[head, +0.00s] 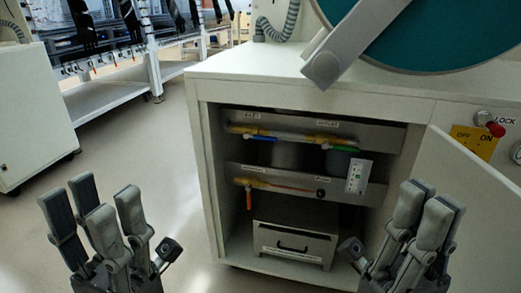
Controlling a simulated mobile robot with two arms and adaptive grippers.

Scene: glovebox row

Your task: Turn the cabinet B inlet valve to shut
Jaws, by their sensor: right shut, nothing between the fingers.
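An open cabinet (208,140) holds valves on two panels. The upper panel has a valve with a blue handle (262,138) at left and one with a green handle (345,148) at right, both lying along the pipe. The lower panel has a yellow-bodied valve with a red handle (248,198) hanging down, across its pipe. My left gripper (92,207) is open and empty, left of the cabinet. My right gripper (425,206) is shut and empty, in front of the cabinet's right side.
The cabinet door (475,205) stands open at right, behind my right gripper. A drawer box (293,243) sits at the cabinet bottom. A large teal disc (420,35) with a grey arm is above. A red LOCK knob (496,129) is at upper right. Floor is clear at left.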

